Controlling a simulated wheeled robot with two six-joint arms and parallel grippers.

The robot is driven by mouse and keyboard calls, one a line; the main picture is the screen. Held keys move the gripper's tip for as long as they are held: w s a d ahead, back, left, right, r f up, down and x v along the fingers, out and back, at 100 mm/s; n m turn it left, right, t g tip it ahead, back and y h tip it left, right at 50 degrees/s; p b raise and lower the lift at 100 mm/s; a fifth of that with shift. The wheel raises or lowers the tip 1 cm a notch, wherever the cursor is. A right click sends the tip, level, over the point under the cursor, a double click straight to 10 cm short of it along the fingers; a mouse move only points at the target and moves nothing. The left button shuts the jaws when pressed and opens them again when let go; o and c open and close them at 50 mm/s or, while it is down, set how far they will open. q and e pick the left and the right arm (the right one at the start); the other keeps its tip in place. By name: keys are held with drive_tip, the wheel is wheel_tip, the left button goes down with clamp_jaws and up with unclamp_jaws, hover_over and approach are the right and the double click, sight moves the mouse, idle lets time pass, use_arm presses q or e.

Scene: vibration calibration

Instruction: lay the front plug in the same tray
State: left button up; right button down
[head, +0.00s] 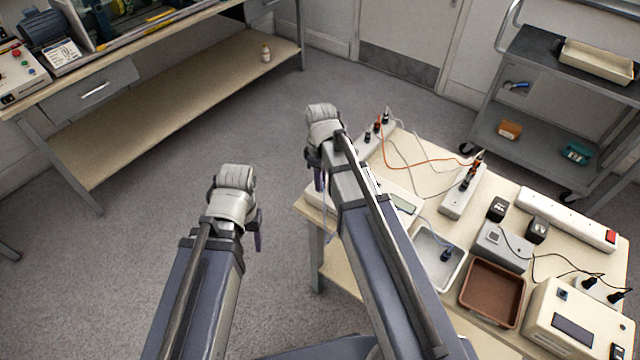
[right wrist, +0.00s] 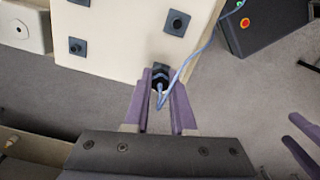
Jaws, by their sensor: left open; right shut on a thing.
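My right gripper (head: 320,180) is at the left edge of the table, by a cream instrument (head: 405,205) that my right arm partly hides. In the right wrist view it is shut on a dark plug (right wrist: 161,74) with a blue cord. The plug is at the edge of the cream housing (right wrist: 125,25), which has several dark sockets; I cannot tell if it is still seated. A pale tray (head: 458,270) on the table holds another dark plug (head: 446,255). My left gripper (head: 258,232) is open and empty over the floor, left of the table.
A brown tray (head: 491,316) is beside the pale tray. Power strips (head: 560,215), black adapters (head: 498,208), a grey box (head: 503,247) and loose cords crowd the table. A grey cart (head: 540,90) stands behind. The floor left of the table is clear.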

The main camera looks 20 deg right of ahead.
drive_tip(key=shift+n, duration=0.7)
drive_tip(key=shift+n, duration=2)
drive_tip(key=shift+n, duration=2.1)
drive_tip(key=shift+n, duration=1)
